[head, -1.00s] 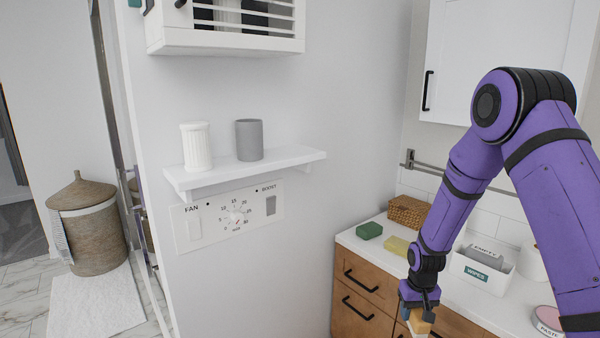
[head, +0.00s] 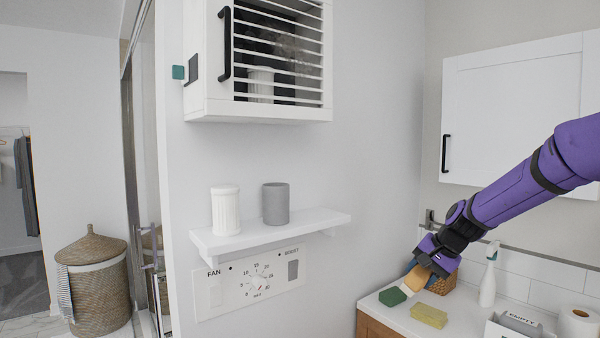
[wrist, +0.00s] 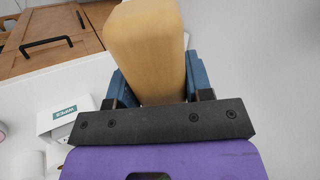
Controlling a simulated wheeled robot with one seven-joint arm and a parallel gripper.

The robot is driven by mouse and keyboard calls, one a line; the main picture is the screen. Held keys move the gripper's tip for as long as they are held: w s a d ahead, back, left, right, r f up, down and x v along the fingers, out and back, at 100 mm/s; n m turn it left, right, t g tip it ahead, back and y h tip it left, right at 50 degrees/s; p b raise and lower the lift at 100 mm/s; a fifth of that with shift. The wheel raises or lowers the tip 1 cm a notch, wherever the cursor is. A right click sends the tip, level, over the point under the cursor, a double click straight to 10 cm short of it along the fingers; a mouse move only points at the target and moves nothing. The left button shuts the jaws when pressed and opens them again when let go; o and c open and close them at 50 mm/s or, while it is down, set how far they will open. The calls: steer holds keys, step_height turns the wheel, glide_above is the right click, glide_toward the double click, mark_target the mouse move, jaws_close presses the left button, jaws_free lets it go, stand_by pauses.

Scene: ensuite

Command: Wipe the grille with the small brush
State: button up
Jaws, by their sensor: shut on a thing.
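The grille (head: 310,70) is a set of white horizontal slats on the front of a white wall cabinet, high in the head view. A black upright handle is at its left edge. My gripper (head: 425,268) is at the lower right, over the counter and well below and right of the grille. It is shut on the small brush (head: 415,279), a tan wooden block. In the wrist view the brush (wrist: 147,50) stands out between the blue fingers. Its bristles cannot be made out clearly.
A shelf (head: 270,233) below the grille holds a white ribbed cup (head: 225,210) and a grey cup (head: 275,204). A fan control panel (head: 250,284) is underneath. A green sponge (head: 392,296), yellow sponge (head: 429,315) and spray bottle (head: 488,275) stand on the counter.

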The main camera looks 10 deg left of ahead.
steer(key=s+a+r+m+t+y, duration=0.1)
steer(key=s+a+r+t, duration=0.1)
steer(key=a+r, duration=0.5)
steer(key=s+a+r+m+t+y, duration=0.1)
steer(key=a+r+t+y, duration=0.1)
steer(key=r, duration=0.9)
steer(key=s+a+r+m+t+y, duration=0.1)
steer(key=s+a+r+t, duration=0.1)
steer(key=a+r, duration=0.5)
steer(key=s+a+r+t+y, duration=0.15)
steer(key=s+a+r, duration=0.35)
steer(key=s+r, duration=0.5)
steer(key=s+a+r+t+y, duration=0.1)
steer(key=s+a+r+y, duration=0.35)
steer(key=r, duration=0.95)
steer(key=shift+n+h, duration=0.3)
steer(key=shift+h, duration=0.6)
steer(key=shift+w+a+r, duration=0.1)
steer(key=shift+w+a, duration=0.2)
steer(key=shift+a, duration=0.6)
steer(key=shift+w+a+f, duration=0.1)
steer(key=shift+w+a, duration=0.2)
steer(key=shift+a, duration=0.55)
steer(key=shift+w+a+r, duration=0.1)
steer(key=shift+w+a, duration=0.2)
steer(key=shift+a, duration=0.6)
steer(key=shift+x, duration=1)
steer(key=shift+w+d, duration=0.1)
